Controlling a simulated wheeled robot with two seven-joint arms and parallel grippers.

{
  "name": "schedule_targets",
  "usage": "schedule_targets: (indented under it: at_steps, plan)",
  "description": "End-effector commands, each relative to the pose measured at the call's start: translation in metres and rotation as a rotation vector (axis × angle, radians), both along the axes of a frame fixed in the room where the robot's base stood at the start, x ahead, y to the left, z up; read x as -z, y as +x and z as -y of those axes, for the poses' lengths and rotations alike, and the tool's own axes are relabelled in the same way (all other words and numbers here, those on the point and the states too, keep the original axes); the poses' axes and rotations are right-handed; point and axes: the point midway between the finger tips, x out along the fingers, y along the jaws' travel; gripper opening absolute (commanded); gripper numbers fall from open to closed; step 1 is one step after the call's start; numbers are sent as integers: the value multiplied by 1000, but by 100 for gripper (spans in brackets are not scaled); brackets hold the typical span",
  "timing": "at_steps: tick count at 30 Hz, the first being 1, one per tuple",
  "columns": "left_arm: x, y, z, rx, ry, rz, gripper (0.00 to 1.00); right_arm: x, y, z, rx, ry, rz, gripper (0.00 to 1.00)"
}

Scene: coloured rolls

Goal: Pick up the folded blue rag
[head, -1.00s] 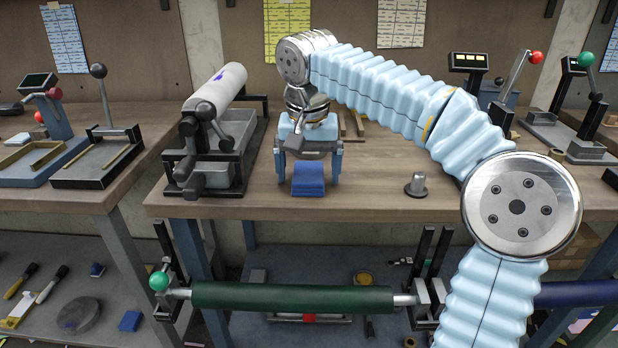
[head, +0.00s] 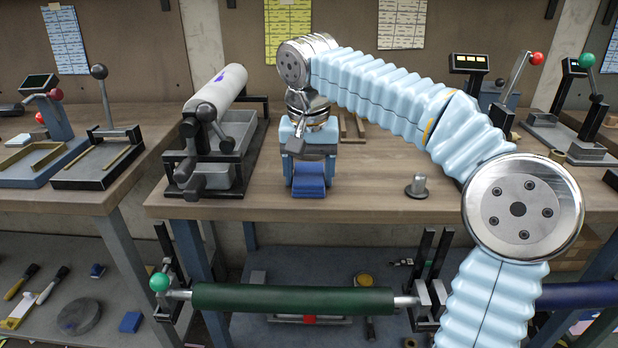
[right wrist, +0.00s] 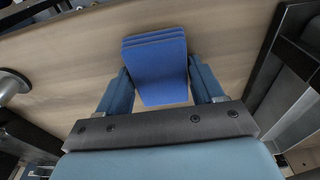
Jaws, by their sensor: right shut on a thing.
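The folded blue rag (head: 309,187) lies near the front edge of the wooden bench, below my right gripper (head: 308,172) in the head view. In the right wrist view the rag (right wrist: 158,62) is a stack of blue layers between the two fingers of my right gripper (right wrist: 160,92). The fingers are shut on its sides. I cannot tell whether the rag still touches the bench. My left gripper is not in view.
A white roll (head: 217,90) on a dark stand with a grey tray is just left of my right gripper. A small metal knob (head: 416,186) stands on the bench to the right. A green roller (head: 292,297) runs below the bench's front edge.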

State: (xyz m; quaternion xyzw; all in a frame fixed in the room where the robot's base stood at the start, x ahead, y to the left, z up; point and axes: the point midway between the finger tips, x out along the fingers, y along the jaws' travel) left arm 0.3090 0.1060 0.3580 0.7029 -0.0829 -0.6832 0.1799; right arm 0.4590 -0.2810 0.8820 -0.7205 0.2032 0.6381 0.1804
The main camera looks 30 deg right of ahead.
Motion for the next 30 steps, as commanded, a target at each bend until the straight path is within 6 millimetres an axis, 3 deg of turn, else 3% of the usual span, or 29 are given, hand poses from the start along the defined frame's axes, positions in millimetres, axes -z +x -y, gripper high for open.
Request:
schedule_targets:
  at_steps: [8,11,14,21,27,30]
  plan:
    - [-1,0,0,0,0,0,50,-4,0,0,0,0,0,38]
    - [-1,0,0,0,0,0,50,-17,1,-1,-2,0,3,38]
    - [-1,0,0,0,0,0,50,-42,-1,-2,-3,2,6,38]
    - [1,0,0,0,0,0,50,-101,-59,-1,1,-2,6,38]
    - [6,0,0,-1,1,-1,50,-122,-110,-1,2,-1,3,38]
    - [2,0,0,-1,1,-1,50,-130,-126,0,4,-2,0,38]
